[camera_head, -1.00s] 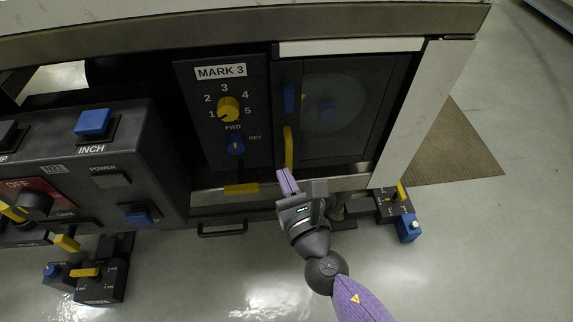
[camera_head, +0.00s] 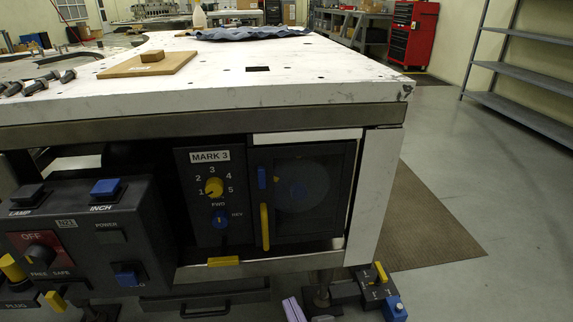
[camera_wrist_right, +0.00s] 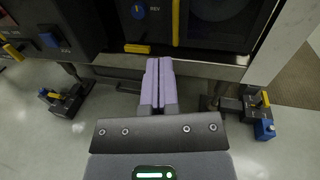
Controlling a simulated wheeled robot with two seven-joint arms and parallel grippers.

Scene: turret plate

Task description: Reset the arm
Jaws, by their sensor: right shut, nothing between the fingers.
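My right gripper (camera_wrist_right: 158,84) is shut and empty, its two purple fingers pressed together. It points at the lower front of the machine, below the yellow door handle. In the head view only its purple fingertips (camera_head: 292,309) show at the bottom edge, below the MARK 3 panel (camera_head: 190,228) and the dark windowed door (camera_head: 320,195). The door looks closed, with its yellow handle (camera_head: 264,227) upright. The yellow knob (camera_head: 214,188) points near 1. My left gripper is in neither view.
The white table top (camera_head: 300,70) spans above the panels, with a wooden board (camera_head: 150,65) and blue cloth (camera_head: 250,33) on it. A black control box (camera_head: 75,235) juts out at left. A pedal unit (camera_head: 372,290) sits at the table leg. The floor at right is open.

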